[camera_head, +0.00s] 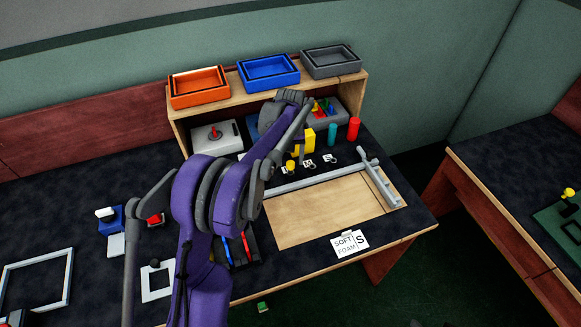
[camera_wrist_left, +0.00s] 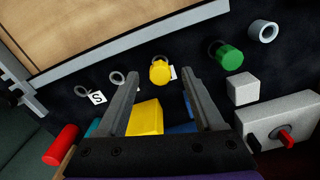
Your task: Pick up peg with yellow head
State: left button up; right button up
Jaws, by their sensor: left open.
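The peg with the yellow head (camera_wrist_left: 160,70) stands on the dark tabletop in the left wrist view, its round head between and just beyond my fingertips. In the head view the yellow head (camera_head: 291,165) is behind the grey rail of the wooden panel. My left gripper (camera_wrist_left: 160,77) is open and empty, its two fingers on either side of the head in the picture. Whether they are level with it or above it I cannot tell. The peg's shaft is mostly hidden under its head. My right gripper is not in view.
A green-headed peg (camera_wrist_left: 229,57) and white cube (camera_wrist_left: 243,88) are to the right. A yellow block (camera_wrist_left: 146,117) lies behind the fingers. Grey rings (camera_wrist_left: 117,78) are left. A shelf (camera_head: 350,88) with trays rises behind; red (camera_head: 353,129) and teal (camera_head: 332,134) cylinders stand nearby.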

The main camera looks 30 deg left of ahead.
aim_at(291, 163)
pick_arm(q)
notch_tip(291, 163, down, 3)
jog(key=shift+f, duration=0.2)
jog(key=shift+c, duration=0.3)
grip_shut()
